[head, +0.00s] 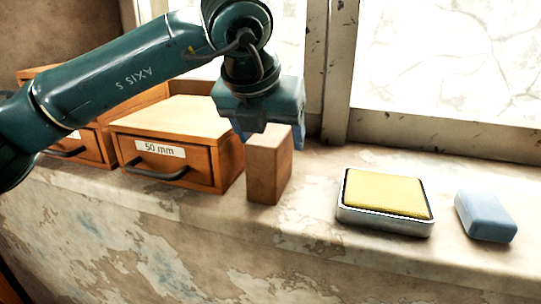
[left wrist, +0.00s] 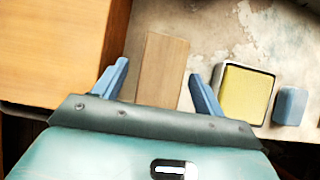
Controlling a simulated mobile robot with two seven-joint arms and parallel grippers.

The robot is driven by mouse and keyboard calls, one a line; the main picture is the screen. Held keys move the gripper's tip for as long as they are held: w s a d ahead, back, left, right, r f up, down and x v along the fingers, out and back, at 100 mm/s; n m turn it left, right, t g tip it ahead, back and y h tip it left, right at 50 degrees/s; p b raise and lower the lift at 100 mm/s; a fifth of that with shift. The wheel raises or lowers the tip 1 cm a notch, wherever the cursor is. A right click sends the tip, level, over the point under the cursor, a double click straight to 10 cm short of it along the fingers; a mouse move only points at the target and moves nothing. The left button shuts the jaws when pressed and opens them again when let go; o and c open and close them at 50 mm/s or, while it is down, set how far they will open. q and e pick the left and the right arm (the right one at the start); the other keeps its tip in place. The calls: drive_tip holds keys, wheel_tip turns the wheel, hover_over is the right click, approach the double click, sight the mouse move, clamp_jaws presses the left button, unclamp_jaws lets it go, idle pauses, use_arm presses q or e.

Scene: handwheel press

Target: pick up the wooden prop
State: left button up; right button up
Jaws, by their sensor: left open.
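The wooden prop (head: 268,172) is an upright brown block on the stone sill, just right of the drawer box labelled 50 mm. In the left wrist view the prop (left wrist: 163,68) lies between the two blue fingers of my left gripper (left wrist: 160,82). In the head view my left gripper (head: 270,132) is at the prop's upper part and hides its top edge. The fingers stand apart with gaps on both sides of the prop. My right gripper is not in view.
The wooden drawer box (head: 175,145) stands close on the prop's left, with another drawer box (head: 85,145) beyond it. A yellow pad in a metal tin (head: 385,222) and a blue block (head: 486,215) lie to the right. The window frame (head: 440,127) is behind.

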use_arm(q)
drive_tip(key=shift+w+d+f, duration=0.1)
drive_tip(key=shift+w+f, duration=0.05)
drive_tip(key=shift+f, duration=0.1)
drive_tip(key=shift+c, duration=0.3)
drive_tip(key=c, duration=1.2)
